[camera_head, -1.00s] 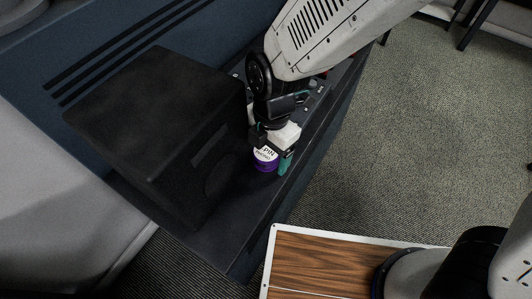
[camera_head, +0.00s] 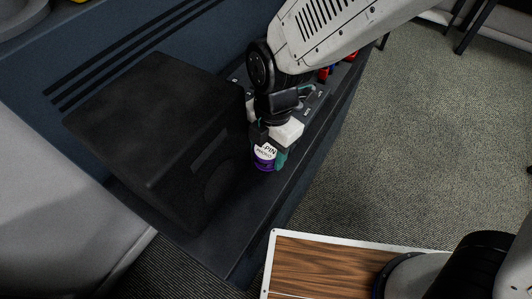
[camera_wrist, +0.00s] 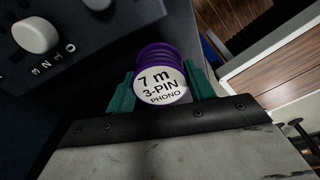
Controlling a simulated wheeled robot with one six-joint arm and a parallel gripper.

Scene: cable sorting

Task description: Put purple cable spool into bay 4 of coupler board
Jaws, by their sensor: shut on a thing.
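The purple cable spool (camera_head: 265,164) has a white end label; in the wrist view (camera_wrist: 161,87) the label reads "7 m 3-PIN PHONO". My gripper (camera_head: 270,155) is shut on the spool, with a green finger on each side of it in the wrist view (camera_wrist: 160,90). The spool is at the dark bench, near the black box; I cannot tell whether it touches the surface. A dark board (camera_head: 314,101) with white markings and small fittings, likely the coupler board, lies behind my gripper, largely hidden by my arm. Bay 4 cannot be made out.
A large black box (camera_head: 150,120) stands close to the left of my gripper. The dark bench (camera_head: 235,240) is clear in front. A wood-topped table (camera_head: 320,262) is at the bottom. Red and blue items (camera_head: 325,73) sit at the board's far end. A white knob (camera_wrist: 35,36) shows in the wrist view.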

